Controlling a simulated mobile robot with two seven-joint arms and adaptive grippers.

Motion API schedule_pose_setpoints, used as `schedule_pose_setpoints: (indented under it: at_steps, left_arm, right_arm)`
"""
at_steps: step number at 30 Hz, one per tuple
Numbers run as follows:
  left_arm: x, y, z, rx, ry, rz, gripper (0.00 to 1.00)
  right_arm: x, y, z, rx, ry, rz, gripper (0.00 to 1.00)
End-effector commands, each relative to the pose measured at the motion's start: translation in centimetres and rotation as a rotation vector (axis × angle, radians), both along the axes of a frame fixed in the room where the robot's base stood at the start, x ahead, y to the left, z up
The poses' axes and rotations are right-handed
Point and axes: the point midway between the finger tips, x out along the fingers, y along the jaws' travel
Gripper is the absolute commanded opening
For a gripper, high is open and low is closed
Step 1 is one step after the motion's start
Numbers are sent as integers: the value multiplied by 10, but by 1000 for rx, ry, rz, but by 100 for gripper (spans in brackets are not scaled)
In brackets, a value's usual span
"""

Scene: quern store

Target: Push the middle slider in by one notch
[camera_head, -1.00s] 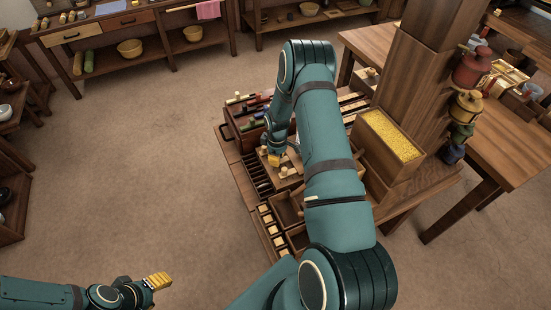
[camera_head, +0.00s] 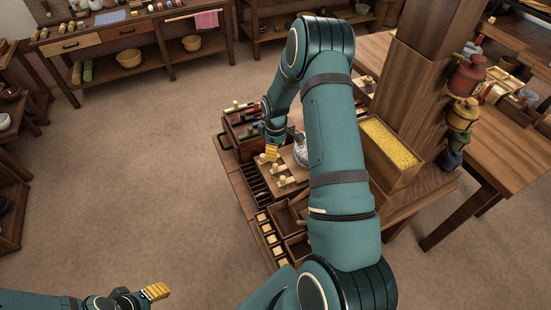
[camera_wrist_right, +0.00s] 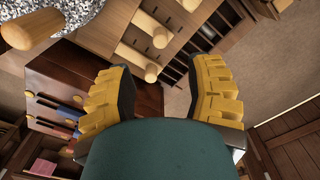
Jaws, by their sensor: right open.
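The pale slider board (camera_head: 295,182) with three round wooden knobs lies on the low bench in the head view, partly behind my right arm. The right wrist view shows the knobs in a staggered row; the middle slider's knob (camera_wrist_right: 161,37) lies between the other two. My right gripper (camera_head: 271,153) is by the board's far left edge in the head view. In the right wrist view its yellow fingers (camera_wrist_right: 158,75) are wide apart with nothing held. I cannot tell whether it touches any knob. My left gripper (camera_head: 156,291) is far off at lower left, its finger gap unclear.
A speckled grey stone (camera_wrist_right: 40,12) with a wooden handle (camera_wrist_right: 32,30) is close by the board. A dark wooden rack (camera_head: 240,130) with coloured rods stands beyond my right gripper. A bin of yellow grain (camera_head: 392,138) and a thick post stand right. Floor at left is clear.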

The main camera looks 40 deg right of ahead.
Motion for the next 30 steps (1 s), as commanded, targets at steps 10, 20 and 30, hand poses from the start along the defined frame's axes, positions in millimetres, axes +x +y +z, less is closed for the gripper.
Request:
schedule_pose_setpoints:
  at_steps: [10, 20, 30]
  left_arm:
    - [0, 0, 0, 0, 0, 0, 52]
    - [0, 0, 0, 0, 0, 0, 52]
    - [0, 0, 0, 0, 0, 0, 52]
  right_arm:
    - [0, 0, 25, 0, 1, 1, 52]
    - [0, 0, 25, 0, 1, 1, 52]
    - [0, 36, 10, 40, -19, -31, 52]
